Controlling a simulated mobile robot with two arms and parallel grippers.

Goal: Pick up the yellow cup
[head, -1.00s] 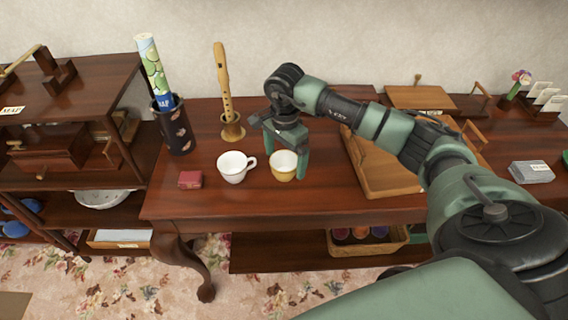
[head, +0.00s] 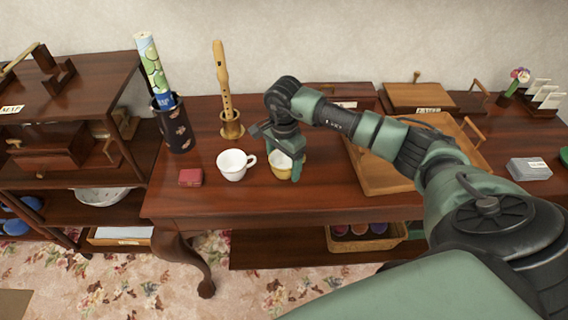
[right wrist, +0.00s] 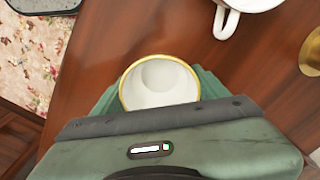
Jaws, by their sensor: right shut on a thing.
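The yellow cup (head: 281,172) has a white inside and stands upright on the dark wooden table (head: 330,200). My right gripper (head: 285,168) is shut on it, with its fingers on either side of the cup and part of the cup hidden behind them. The right wrist view shows the cup's rim (right wrist: 160,84) between the green fingers. Whether the cup has lifted off the table cannot be told. My left gripper is not in view.
A white cup (head: 233,165) stands close to the left of the yellow cup. A small red box (head: 190,177), a flute in a brass stand (head: 232,124) and a dark cylinder holder (head: 174,128) are further left. A wooden tray (head: 375,185) lies to the right.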

